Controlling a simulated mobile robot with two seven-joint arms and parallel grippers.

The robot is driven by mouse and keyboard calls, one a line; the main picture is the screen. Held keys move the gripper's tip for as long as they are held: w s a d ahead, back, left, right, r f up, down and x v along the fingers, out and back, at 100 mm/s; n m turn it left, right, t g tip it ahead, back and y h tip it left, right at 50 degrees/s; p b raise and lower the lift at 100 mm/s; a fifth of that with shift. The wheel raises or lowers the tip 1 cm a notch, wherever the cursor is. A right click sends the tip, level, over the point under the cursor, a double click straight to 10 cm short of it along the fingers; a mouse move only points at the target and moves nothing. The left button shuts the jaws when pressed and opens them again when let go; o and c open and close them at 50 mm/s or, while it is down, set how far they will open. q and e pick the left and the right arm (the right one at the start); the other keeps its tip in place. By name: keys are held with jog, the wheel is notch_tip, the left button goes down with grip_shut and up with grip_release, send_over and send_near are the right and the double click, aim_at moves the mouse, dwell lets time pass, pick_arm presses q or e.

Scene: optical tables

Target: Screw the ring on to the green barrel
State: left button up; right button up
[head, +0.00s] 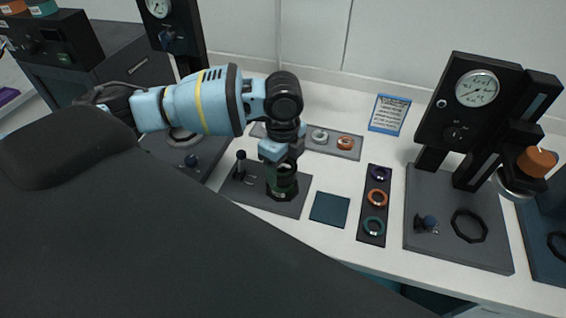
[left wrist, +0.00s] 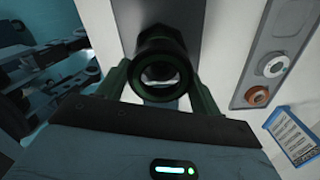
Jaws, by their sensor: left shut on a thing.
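The green barrel (head: 282,188) stands upright on a dark base plate (head: 243,190) in the middle of the table. My left gripper (head: 284,164) reaches down over its top. In the left wrist view the fingers of my left gripper (left wrist: 160,80) close from both sides on a dark round rim with an open bore (left wrist: 160,72). I cannot tell whether this rim is a ring or the barrel's own top edge; the hand hides part of it. Several loose rings lie in a dark tray, among them a purple (head: 380,174), an orange (head: 376,198) and a teal one (head: 373,226).
A grey tray (head: 333,143) behind holds a pale ring (head: 320,135) and an orange ring (head: 345,142). A blue square mat (head: 329,209) lies right of the base plate. Gauge station (head: 450,110) stands at right. A blue-edged card (head: 389,115) is at the back.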

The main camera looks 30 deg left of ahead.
pick_arm(q)
jog(key=shift+f, duration=0.6)
pick_arm(e)
jog(key=shift+s, duration=0.1)
dwell(0.8)
pick_arm(q)
jog(key=shift+f, duration=0.5)
dwell(1.6)
jog(key=m, duration=0.4)
jog(key=shift+m, duration=0.3)
jog(key=m, duration=0.4)
jog(key=shift+m+b, duration=0.3)
jog(key=m, duration=0.8)
jog(key=shift+w+r+b, duration=0.1)
jog(key=shift+b, duration=0.25)
pick_arm(e)
jog(key=shift+s+f+g, duration=0.3)
jog(key=shift+s+f, duration=0.65)
jog(key=shift+f, duration=0.15)
